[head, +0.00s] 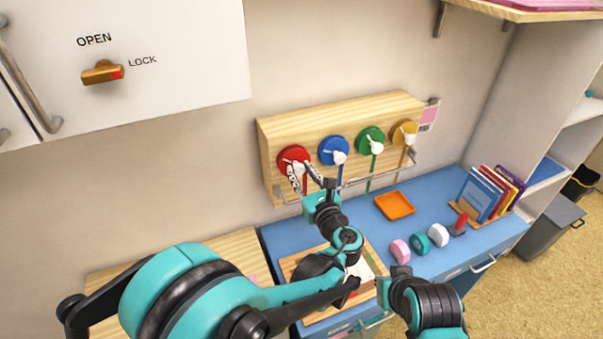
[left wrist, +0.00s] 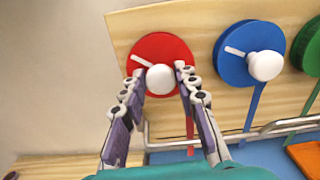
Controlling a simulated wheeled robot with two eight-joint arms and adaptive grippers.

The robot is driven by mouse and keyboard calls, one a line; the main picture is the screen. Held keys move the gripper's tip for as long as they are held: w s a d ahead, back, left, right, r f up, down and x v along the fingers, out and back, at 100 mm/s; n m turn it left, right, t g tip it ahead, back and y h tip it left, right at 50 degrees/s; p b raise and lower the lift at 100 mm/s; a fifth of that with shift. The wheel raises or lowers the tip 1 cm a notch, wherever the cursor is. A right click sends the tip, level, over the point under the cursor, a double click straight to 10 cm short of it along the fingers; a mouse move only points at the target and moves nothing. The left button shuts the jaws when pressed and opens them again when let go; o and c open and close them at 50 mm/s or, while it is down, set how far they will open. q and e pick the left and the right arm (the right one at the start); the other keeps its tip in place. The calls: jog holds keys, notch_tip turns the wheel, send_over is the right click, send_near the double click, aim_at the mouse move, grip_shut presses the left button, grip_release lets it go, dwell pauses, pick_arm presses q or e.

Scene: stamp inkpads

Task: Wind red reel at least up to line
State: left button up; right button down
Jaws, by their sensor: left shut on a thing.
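The red reel (head: 292,155) is the leftmost disc on a wooden board (head: 268,150) against the wall. It also shows in the left wrist view (left wrist: 150,47), with a short white mark and a round white knob (left wrist: 160,79) at its lower right. My left gripper (head: 298,175) is shut on this knob, one finger on each side; the fingers also show in the left wrist view (left wrist: 163,100). A red strip (left wrist: 189,135) hangs below the reel, partly hidden by a finger. I cannot make out a line.
Blue (head: 328,148), green (head: 364,136) and yellow (head: 399,132) reels stand to the right. A metal rail (head: 355,181) runs below the board. On the blue table (head: 366,228) are an orange tray (head: 394,205), small round pieces and a book rack.

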pick_arm(q)
jog(key=n+b, duration=0.1)
jog(key=n, duration=0.3)
jog(key=shift+a, duration=0.1)
jog(key=n, duration=0.3)
jog(key=shift+n+b, duration=0.3)
jog(key=shift+b, duration=0.05)
jog(key=n, duration=0.3)
jog(key=shift+n+b, duration=0.3)
jog(key=shift+b, duration=0.05)
jog(key=n, duration=0.3)
jog(key=shift+a+f+n, duration=0.1)
jog(key=shift+n, duration=0.2)
jog(key=n+b, duration=0.1)
jog(key=n, duration=0.3)
jog(key=shift+n, duration=0.3)
jog(key=n, duration=0.4)
jog(key=shift+w+f+n, duration=0.1)
jog(key=shift+n, duration=0.6)
jog(key=o, duration=1.1)
jog(key=shift+f, duration=0.1)
